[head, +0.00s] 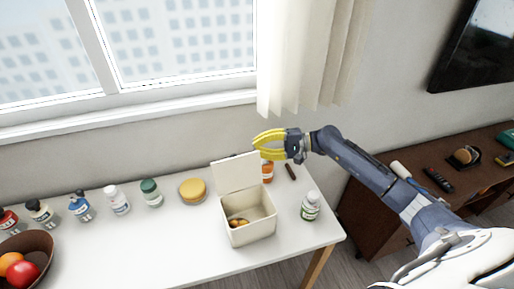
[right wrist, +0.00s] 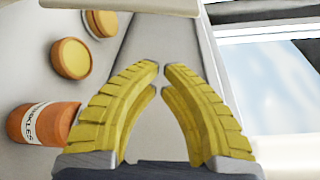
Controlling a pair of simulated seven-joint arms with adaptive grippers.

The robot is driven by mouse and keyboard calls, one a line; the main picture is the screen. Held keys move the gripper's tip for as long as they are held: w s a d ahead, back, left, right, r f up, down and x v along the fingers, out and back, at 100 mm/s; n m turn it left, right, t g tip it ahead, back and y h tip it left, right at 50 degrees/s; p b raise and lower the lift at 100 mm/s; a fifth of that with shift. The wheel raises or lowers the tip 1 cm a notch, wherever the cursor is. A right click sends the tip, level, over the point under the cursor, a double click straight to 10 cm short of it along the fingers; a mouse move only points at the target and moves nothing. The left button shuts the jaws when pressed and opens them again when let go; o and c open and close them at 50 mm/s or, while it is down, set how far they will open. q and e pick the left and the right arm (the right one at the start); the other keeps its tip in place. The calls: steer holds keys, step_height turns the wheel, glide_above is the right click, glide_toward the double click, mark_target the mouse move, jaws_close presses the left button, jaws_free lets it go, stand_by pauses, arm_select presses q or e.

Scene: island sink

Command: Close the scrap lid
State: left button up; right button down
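The scrap bin (head: 250,232) is a cream box near the right end of the white table, with some yellow-brown scraps visible inside. Its cream lid (head: 236,174) stands open, raised at the bin's back edge. My right gripper (head: 256,145) is above and behind the lid's upper right corner, with its yellow fingers pointing left. In the right wrist view the fingertips (right wrist: 162,65) nearly meet and nothing is between them. I cannot tell whether the gripper touches the lid. My left gripper is not in view.
An orange sprinkles bottle (head: 267,173) stands behind the bin, below my right gripper; it also shows in the right wrist view (right wrist: 44,124). A white bottle (head: 310,207) stands right of the bin. A yellow round item (head: 192,190) and several bottles line the back left. A fruit bowl (head: 40,245) is front left.

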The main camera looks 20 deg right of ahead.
mark_target(237, 171)
steer(key=a, duration=0.7)
steer(key=shift+s+a+r, duration=0.15)
steer(key=shift+s, duration=0.2)
stand_by(0.4)
